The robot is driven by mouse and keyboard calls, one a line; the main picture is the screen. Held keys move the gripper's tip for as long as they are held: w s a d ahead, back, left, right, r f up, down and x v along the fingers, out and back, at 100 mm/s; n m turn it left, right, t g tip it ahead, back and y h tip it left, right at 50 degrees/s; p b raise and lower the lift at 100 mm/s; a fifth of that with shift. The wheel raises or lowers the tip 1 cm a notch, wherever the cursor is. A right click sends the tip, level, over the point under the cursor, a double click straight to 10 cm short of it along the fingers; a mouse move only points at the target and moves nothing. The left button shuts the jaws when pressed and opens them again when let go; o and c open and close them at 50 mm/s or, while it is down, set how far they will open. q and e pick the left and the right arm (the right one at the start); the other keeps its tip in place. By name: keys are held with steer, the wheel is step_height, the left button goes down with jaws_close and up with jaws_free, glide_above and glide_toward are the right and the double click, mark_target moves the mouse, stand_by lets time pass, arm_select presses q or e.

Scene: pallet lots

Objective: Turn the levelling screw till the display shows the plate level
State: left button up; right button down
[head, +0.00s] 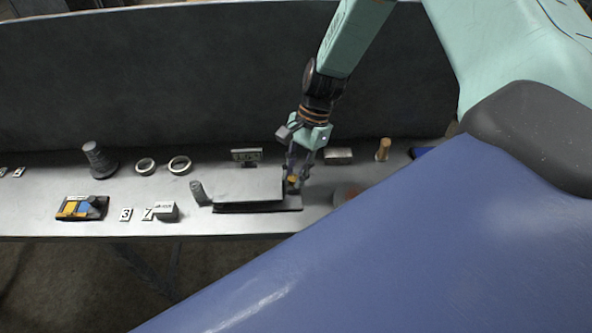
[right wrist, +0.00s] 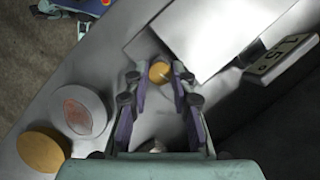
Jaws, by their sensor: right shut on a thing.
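The plate (head: 248,186) is a flat grey slab on a dark base near the bench's front edge; its pale top also shows in the right wrist view (right wrist: 205,30). The brass levelling screw (right wrist: 160,72) stands by the plate's right end. My right gripper (head: 292,177) comes down over it, with a finger on each side, shut on its head. The display (head: 246,155) stands behind the plate. In the right wrist view the display (right wrist: 283,60) appears to read about 1.5 degrees, seen at a slant. My left gripper is not in view.
A grey block (head: 338,156), a brass cylinder (head: 383,149) and a red-topped disc (right wrist: 85,110) stand right of the plate. Two rings (head: 180,165), a dark stacked piece (head: 98,160), number cards (head: 126,214) and a coloured tray (head: 82,208) lie left. A dark panel backs the bench.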

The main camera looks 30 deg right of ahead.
steer(key=n+g, duration=0.1)
steer(key=n, duration=0.1)
steer(key=n+g, duration=0.1)
steer(key=n, duration=0.2)
steer(key=shift+a+f+n+h, duration=0.1)
steer(key=shift+n+h, duration=0.2)
steer(key=shift+h, duration=0.1)
stand_by(0.4)
steer(key=c, duration=1.1)
jaws_free()
steer(key=shift+w, duration=0.15)
